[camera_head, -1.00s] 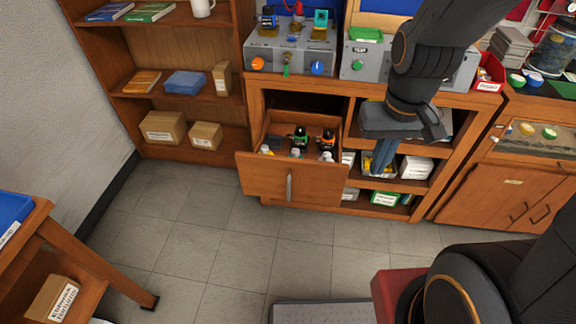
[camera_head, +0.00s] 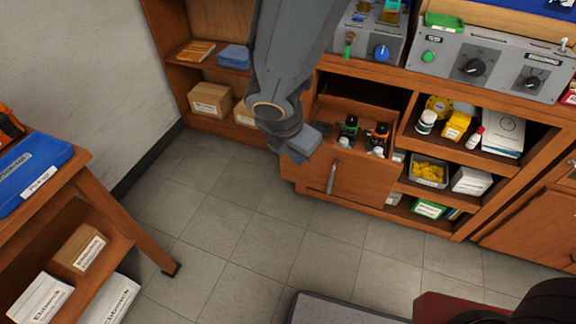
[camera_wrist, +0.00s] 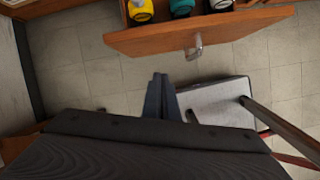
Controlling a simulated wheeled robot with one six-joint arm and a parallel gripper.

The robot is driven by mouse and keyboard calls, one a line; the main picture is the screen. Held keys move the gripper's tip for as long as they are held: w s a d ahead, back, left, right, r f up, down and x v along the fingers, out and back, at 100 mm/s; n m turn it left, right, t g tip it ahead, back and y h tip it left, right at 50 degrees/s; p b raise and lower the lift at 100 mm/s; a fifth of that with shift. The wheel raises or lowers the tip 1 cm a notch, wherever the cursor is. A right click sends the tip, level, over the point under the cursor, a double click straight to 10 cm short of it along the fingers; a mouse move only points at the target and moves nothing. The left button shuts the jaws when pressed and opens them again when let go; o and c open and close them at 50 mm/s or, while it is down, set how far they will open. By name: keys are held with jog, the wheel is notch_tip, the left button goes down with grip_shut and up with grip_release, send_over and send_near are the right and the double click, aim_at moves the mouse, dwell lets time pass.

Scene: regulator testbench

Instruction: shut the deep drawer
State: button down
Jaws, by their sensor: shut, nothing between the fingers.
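The deep drawer (camera_head: 362,186) stands pulled out of the wooden bench, with a vertical metal handle (camera_head: 331,178) on its front. Several bottles with black, green and orange parts stand inside it. In the wrist view the drawer front (camera_wrist: 150,40) crosses the top, with its handle (camera_wrist: 196,46) right of centre. My gripper (camera_head: 297,157) is in front of the drawer's left part in the head view and hides part of its left edge. In the wrist view my gripper's fingers (camera_wrist: 160,78) are together and empty, apart from the drawer front, pointing toward it left of the handle.
Open shelves (camera_head: 455,150) with a yellow-filled bin (camera_head: 429,172) and boxes are right of the drawer. A bookcase (camera_head: 185,75) stands at left behind my arm. A side table (camera_head: 75,180) is at the left. The tiled floor (camera_head: 235,235) before the drawer is clear.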

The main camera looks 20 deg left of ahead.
aim_at(288, 163)
jog(key=s+a+f+n, duration=0.2)
jog(key=a+n, duration=0.2)
jog(key=a, duration=0.1)
jog(key=shift+w+d+f+b, duration=0.2)
jog(key=shift+w+f, duration=1.1)
jog(key=shift+f, duration=0.15)
jog(key=shift+w+d+f+b, duration=0.15)
jog(key=shift+w+f+b, duration=0.1)
jog(key=shift+w+f, duration=1.2)
jog(key=shift+w+d+f+b, duration=0.2)
jog(key=shift+w+f, duration=1)
jog(key=shift+f, duration=0.3)
